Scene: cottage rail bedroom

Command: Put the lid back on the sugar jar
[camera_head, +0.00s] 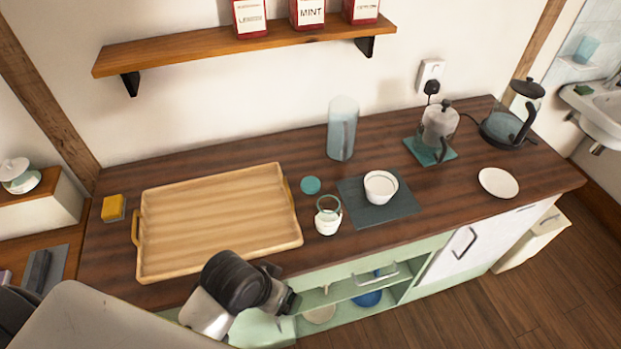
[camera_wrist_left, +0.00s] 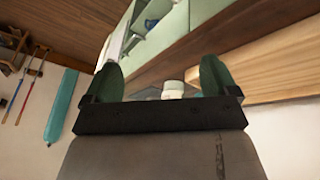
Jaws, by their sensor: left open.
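The sugar jar (camera_head: 328,216) is a small glass jar with white contents, standing open and upright on the wooden counter. A round teal disc, which looks like its lid (camera_head: 311,185), lies flat on the counter just behind it. My left gripper (camera_head: 286,302) is at the counter's front edge, in front and to the left of the jar, apart from it. In the left wrist view the gripper (camera_wrist_left: 160,75) is open and empty, with green fingers spread. A small pale container, probably the jar (camera_wrist_left: 173,90), shows beyond, between them. My right gripper is not in view.
A wooden tray (camera_head: 215,219) lies left of the jar. A white cup (camera_head: 380,186) stands on a dark slate mat (camera_head: 398,207) to the right. A tall glass pitcher (camera_head: 342,128) stands behind. A French press (camera_head: 438,128), white plate (camera_head: 498,182) and kettle (camera_head: 511,120) are farther right.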

